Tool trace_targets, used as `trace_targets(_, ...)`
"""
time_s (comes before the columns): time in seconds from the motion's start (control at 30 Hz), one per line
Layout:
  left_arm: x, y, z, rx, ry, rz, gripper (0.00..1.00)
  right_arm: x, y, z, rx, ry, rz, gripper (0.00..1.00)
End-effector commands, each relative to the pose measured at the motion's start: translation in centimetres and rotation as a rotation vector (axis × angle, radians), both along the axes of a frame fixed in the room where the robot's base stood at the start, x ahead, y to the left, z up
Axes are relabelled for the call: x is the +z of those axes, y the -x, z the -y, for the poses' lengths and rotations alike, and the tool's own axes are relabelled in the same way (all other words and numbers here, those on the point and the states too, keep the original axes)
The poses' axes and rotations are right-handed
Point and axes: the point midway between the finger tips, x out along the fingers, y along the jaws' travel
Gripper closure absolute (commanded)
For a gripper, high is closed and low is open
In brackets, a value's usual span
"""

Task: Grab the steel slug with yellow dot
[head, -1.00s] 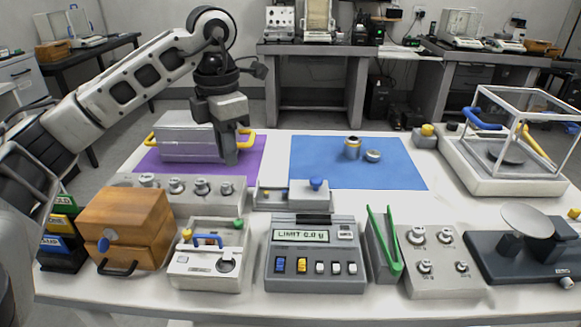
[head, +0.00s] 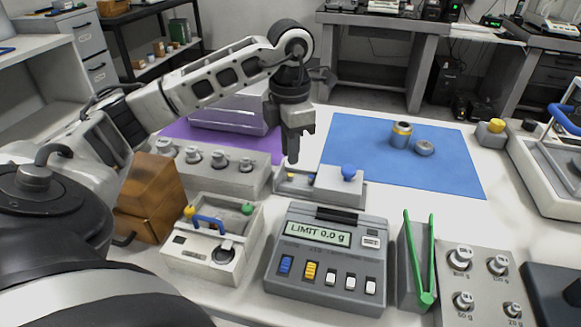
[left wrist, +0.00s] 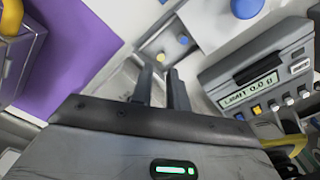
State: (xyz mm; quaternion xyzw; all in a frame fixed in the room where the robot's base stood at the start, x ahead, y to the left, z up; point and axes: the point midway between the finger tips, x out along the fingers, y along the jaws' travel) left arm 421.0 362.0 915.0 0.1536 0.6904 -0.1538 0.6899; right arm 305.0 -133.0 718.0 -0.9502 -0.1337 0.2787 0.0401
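In the head view this low tray (head: 283,190) has a pale cover with a blue knob (head: 348,173); the slug is not clear there. My left gripper (head: 293,158) points down just above the tray's left part. In the left wrist view its fingers (left wrist: 160,75) stand a little apart with nothing between them. My right gripper is not in view.
A weight block (head: 225,178) and purple mat (head: 187,130) lie left of the tray. A display unit (head: 325,262) and white box (head: 203,268) stand in front.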

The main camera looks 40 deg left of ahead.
Motion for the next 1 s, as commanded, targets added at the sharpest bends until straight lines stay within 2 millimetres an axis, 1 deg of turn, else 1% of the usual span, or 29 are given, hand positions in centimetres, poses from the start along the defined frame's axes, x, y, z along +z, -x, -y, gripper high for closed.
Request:
trace_targets(0.07,-0.6,0.0,0.0,0.000,0.000,-0.001,0.84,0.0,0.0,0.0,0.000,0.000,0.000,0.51)
trace_targets(0.3,-4.1,0.2,0.1,0.001,-0.001,-0.002,0.84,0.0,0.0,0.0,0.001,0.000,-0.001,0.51)
trace_targets(0.4,-5.0,0.2,0.1,0.000,0.000,-0.002,0.84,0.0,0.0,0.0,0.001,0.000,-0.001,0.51)
trace_targets(0.67,-5.2,0.1,0.1,0.000,0.000,0.001,0.84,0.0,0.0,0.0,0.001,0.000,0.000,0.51)
trace_targets(0.7,-5.2,0.1,0.1,0.000,0.000,0.001,0.95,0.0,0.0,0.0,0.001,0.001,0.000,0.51)
trace_targets(0.73,-5.2,0.1,0.1,0.000,0.000,0.001,1.00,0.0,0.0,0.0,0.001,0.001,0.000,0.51)
trace_targets(1.0,-5.2,0.1,0.1,0.000,0.000,0.001,1.00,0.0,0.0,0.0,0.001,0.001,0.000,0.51)
